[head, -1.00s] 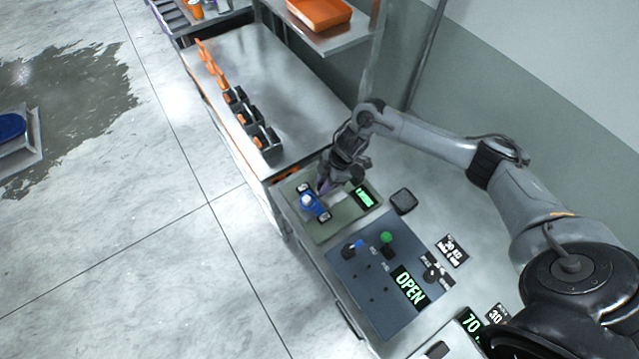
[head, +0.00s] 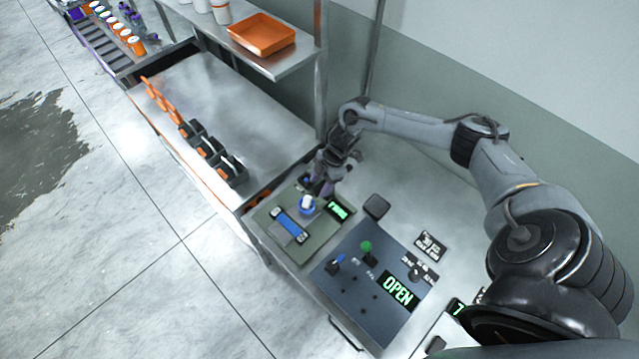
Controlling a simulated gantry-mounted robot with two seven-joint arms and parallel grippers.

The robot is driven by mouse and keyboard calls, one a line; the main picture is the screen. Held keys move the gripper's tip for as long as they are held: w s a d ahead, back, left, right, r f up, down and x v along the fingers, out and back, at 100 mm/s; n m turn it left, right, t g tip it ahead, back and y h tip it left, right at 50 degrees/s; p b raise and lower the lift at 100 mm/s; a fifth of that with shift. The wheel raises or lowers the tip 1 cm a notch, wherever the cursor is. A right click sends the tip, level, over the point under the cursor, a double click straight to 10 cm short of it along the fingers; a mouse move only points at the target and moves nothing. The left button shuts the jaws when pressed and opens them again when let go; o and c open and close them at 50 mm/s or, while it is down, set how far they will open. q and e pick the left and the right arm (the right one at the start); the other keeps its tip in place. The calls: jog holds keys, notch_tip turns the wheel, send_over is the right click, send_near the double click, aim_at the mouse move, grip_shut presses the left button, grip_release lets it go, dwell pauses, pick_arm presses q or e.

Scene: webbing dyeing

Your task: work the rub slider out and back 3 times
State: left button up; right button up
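The rub slider, a blue round piece with a white top (head: 307,204), sits on a green-grey plate (head: 322,236) on the metal bench. A blue strip (head: 291,225) held by dark clamps at both ends lies on the plate, just in front of the slider and clear of it. My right gripper (head: 318,188) points down right behind the slider, close to it or touching it. Its fingertips are too small and partly hidden to tell whether they are open or shut. A small green-lit display (head: 338,210) is at the plate's right edge. My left gripper is not in view.
A dark control panel (head: 345,299) with knobs, a green button and an OPEN display stands nearer me. A small black block (head: 376,206) lies right of the plate. Black holders (head: 215,158) line the left metal table (head: 215,90). An orange tray (head: 262,38) is on a shelf.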

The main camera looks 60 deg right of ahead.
jog(key=shift+a, duration=0.15)
jog(key=shift+d+r, duration=0.25)
jog(key=shift+r, duration=0.35)
jog(key=v, duration=0.9)
jog(key=shift+r+b, duration=0.25)
jog(key=shift+b, duration=0.15)
jog(key=shift+s+d, duration=0.1)
